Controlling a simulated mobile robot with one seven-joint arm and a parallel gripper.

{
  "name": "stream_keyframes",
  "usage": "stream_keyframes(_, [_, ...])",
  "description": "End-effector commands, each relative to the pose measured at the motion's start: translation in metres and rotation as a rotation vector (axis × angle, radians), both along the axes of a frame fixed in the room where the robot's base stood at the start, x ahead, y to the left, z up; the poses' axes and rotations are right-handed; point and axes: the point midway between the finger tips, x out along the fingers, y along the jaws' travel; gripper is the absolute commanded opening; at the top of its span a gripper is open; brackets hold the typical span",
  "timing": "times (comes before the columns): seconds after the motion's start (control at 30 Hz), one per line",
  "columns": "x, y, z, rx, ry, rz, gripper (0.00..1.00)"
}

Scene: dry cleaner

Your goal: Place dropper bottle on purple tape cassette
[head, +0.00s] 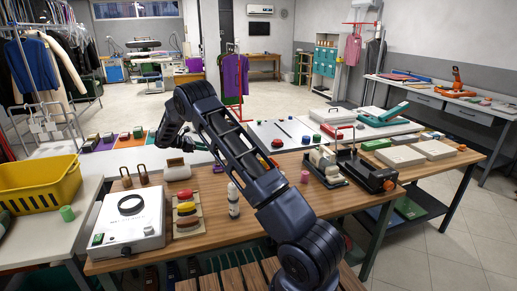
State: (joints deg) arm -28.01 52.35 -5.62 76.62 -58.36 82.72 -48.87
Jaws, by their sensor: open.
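A small white bottle (233,202) with a dark band and narrow top stands upright on the wooden table, just right of a stack of coloured pieces. It looks like the dropper bottle. I cannot pick out the purple tape cassette for certain; a purple flat piece (107,144) lies in a row of coloured items on the left table behind. My arm reaches up from the bottom right and bends down toward the back left. My gripper (162,143) is small and dark there, behind and left of the bottle and well apart from it. It is open and appears empty.
A white device (130,218) with a black ring stands at the table's left front. A yellow basket (40,186) is farther left. Two padlock-like items (134,175) stand behind the device. Bare wood lies around the bottle.

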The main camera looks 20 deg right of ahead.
Motion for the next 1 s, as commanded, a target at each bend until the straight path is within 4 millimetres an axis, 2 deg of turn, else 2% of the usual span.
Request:
stream_keyframes(0.03, [-0.005,-0.009,0.016,0.026,-0.020,-0.020,0.41])
stream_keyframes(0.1, [-0.014,-0.022,0.035,0.069,-0.045,-0.055,0.41])
stream_keyframes(0.4, [-0.069,-0.073,0.114,0.263,-0.173,-0.211,0.41])
stream_keyframes(0.7, [-0.139,-0.117,0.179,0.448,-0.307,-0.373,0.41])
stream_keyframes(1.0, [-0.220,-0.151,0.228,0.622,-0.447,-0.540,0.41])
